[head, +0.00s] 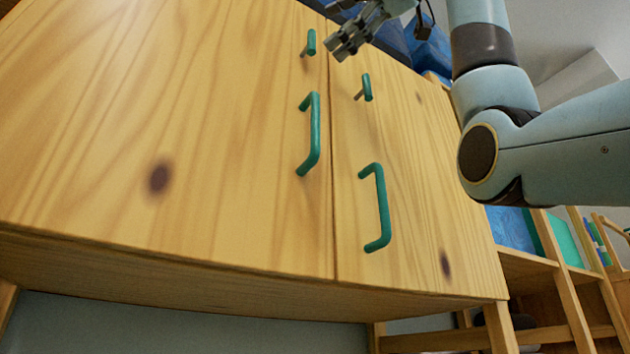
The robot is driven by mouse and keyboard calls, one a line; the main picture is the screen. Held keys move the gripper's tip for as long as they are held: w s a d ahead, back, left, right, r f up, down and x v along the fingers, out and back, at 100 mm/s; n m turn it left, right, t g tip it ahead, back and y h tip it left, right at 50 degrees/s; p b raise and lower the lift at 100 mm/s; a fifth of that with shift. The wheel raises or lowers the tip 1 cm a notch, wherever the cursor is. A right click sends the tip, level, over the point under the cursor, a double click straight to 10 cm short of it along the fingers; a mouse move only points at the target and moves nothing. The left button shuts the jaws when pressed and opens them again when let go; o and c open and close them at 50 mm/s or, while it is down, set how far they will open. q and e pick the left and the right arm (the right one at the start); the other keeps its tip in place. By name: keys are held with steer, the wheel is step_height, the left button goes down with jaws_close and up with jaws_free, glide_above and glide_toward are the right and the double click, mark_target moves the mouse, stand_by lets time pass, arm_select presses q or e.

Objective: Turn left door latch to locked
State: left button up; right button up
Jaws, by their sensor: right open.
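A wooden cabinet with two doors fills most of the head view. The left door (110,110) has a small green latch (311,43) near its upper right edge, standing roughly upright, with a long green handle (314,135) below it. The right door (420,190) has a similar small green latch (367,87) and a long green handle (382,208). My right gripper (338,48) is open and empty at the top of the view, just right of the left door's latch. I cannot tell whether it touches anything. My left gripper is not in view.
Blue items (425,48) show above the cabinet's top edge. My right arm crosses the upper right. A wooden shelf (525,262) with blue and green items stands at the right behind the cabinet. The space in front of the doors' lower part looks clear.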

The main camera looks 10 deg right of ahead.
steer(key=v, duration=0.6)
steer(key=shift+s+d, duration=0.1)
stand_by(0.4)
